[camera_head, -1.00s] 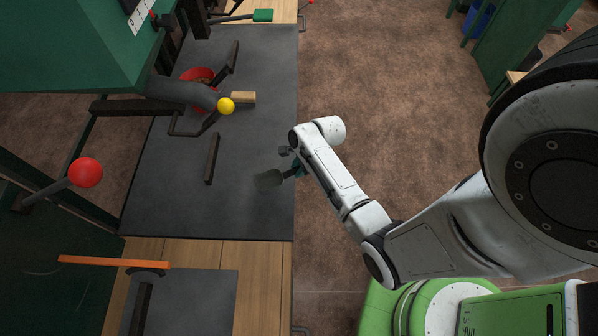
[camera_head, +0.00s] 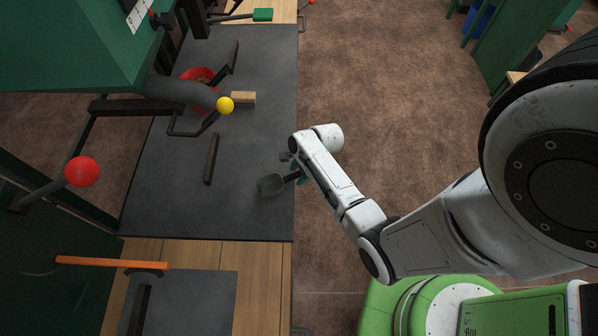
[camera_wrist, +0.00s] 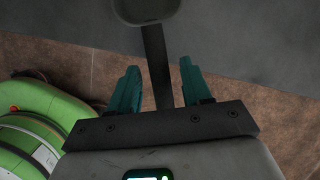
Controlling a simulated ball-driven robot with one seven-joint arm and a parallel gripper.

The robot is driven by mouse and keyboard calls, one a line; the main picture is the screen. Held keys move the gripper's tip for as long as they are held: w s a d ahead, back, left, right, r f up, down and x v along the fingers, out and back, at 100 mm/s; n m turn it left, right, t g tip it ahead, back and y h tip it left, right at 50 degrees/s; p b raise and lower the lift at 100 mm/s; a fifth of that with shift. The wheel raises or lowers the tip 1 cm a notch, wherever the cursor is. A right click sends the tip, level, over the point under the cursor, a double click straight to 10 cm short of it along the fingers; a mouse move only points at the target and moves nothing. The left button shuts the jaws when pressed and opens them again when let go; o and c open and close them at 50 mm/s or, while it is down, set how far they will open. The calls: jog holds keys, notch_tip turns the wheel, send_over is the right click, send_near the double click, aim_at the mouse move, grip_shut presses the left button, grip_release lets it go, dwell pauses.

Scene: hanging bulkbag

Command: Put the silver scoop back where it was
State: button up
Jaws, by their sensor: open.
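The silver scoop (camera_head: 271,185) shows a grey bowl and a dark handle at the right edge of the dark worktop (camera_head: 245,215). Its bowl points left, away from my arm. In the wrist view the bowl (camera_wrist: 146,8) is at the top and the handle runs down between my fingers. My gripper (camera_wrist: 160,66) is open, with a teal finger on each side of the handle and visible gaps. In the head view my gripper (camera_head: 297,172) is at the handle end, partly hidden by my wrist.
A red bowl (camera_head: 190,74), a wooden block (camera_head: 243,97) and a dark bar (camera_head: 211,158) are farther back on the worktop. Worktop around the scoop is clear.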

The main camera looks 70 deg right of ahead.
jog(key=shift+r, duration=0.15)
jog(key=p+v, duration=0.1)
jog(key=v, duration=1)
jog(key=s+a+r+n+g, duration=0.1)
jog(key=a+r+n, duration=0.3)
jog(key=a+n, duration=0.5)
jog(key=s+a+r+n+g+h, duration=0.1)
jog(key=s+a+r+n, duration=0.2)
jog(key=a+n, duration=0.7)
jog(key=r+n, duration=0.2)
jog(key=n, duration=0.5)
jog(key=shift+s+a+g, duration=0.15)
jog(key=shift+s+g, duration=0.25)
jog(key=shift+c, duration=0.6)
